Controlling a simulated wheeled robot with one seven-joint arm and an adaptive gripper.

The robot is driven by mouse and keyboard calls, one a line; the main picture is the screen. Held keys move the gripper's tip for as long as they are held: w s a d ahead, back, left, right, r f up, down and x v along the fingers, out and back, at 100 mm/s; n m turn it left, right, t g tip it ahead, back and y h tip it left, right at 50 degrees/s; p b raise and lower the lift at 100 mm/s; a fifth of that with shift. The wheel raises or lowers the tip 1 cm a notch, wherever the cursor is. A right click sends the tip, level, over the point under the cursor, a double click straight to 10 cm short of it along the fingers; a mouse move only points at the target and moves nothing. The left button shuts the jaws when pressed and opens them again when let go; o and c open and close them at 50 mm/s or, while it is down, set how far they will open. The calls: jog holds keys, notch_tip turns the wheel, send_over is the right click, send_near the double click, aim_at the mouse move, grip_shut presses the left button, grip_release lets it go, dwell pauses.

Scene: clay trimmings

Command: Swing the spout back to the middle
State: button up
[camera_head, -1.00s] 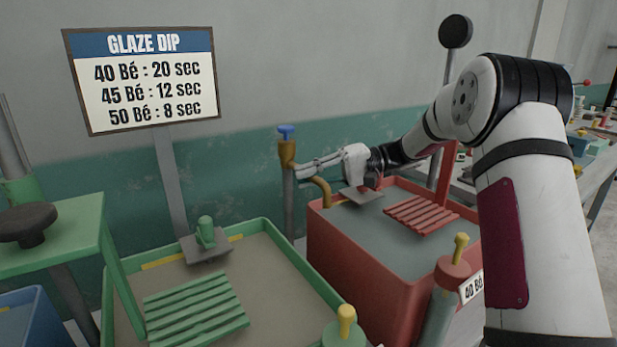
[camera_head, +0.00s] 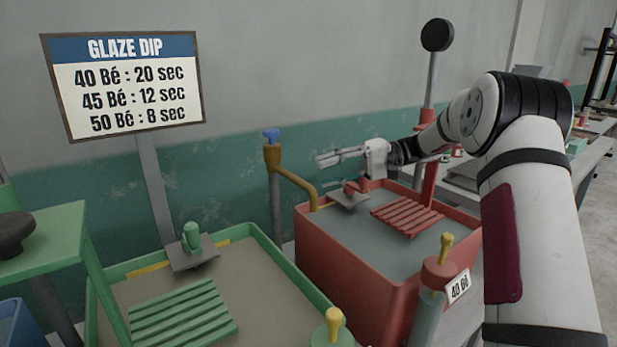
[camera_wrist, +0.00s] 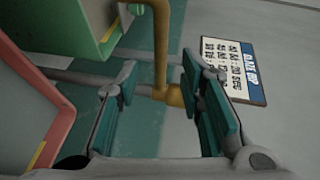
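The brass spout (camera_head: 300,186) bends out to the right from the tap body (camera_head: 272,156), which has a blue knob (camera_head: 271,136) on top. The spout's end hangs by the back left corner of the red tub (camera_head: 345,270). My gripper (camera_head: 320,159) is right of the tap, apart from it, with fingers pointing left. In the wrist view, its teal pads are spread with nothing between them. The spout (camera_wrist: 161,45) and tap body (camera_wrist: 175,96) show beyond the gap between the pads.
The green tub (camera_head: 262,236) stands left of the red one, holding a green slatted rack (camera_head: 185,313). A red rack (camera_head: 405,215) lies in the red tub. The glaze sign (camera_head: 125,85) stands behind on a post. Wall lies close behind the tap.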

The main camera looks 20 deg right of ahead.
jog(key=shift+s+d+r, duration=0.1)
jog(key=shift+d+r, duration=0.05)
jog(key=shift+d, duration=0.75)
jog(key=shift+s+d+r, duration=0.1)
jog(key=shift+d+r, duration=0.05)
jog(key=shift+d, duration=0.75)
